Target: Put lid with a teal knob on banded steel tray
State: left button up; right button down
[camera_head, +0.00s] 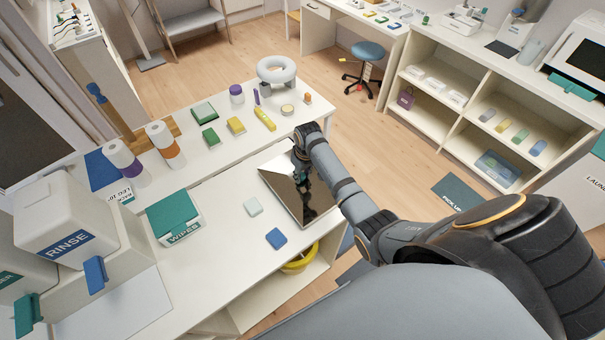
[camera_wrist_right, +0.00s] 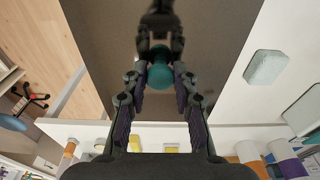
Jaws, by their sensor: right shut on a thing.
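The lid is a flat, mirror-like steel panel (camera_head: 283,180) at the right end of the white counter. In the right wrist view its dark reflective surface (camera_wrist_right: 110,60) fills the upper middle, with the round teal knob (camera_wrist_right: 160,76) standing on it. My right gripper (camera_wrist_right: 160,82) is shut on the teal knob, one finger on each side. In the head view my right gripper (camera_head: 301,165) is over the lid and hides the knob. I cannot make out the banded steel tray apart from the lid. My left gripper is not in view.
A pale sponge-like block (camera_head: 253,206) and a blue block (camera_head: 276,238) lie left of the lid. A teal-topped wipes box (camera_head: 174,216) stands further left. A yellow bowl (camera_head: 300,262) is on the shelf below. Several small items stand on the far table.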

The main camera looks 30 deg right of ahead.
aim_at(305, 184)
jog(key=c, duration=1)
grip_release()
jog(key=r, duration=0.4)
jog(key=s+r, duration=0.1)
jog(key=r, duration=0.7)
jog(key=shift+s+d, duration=0.1)
jog(key=shift+s, duration=0.15)
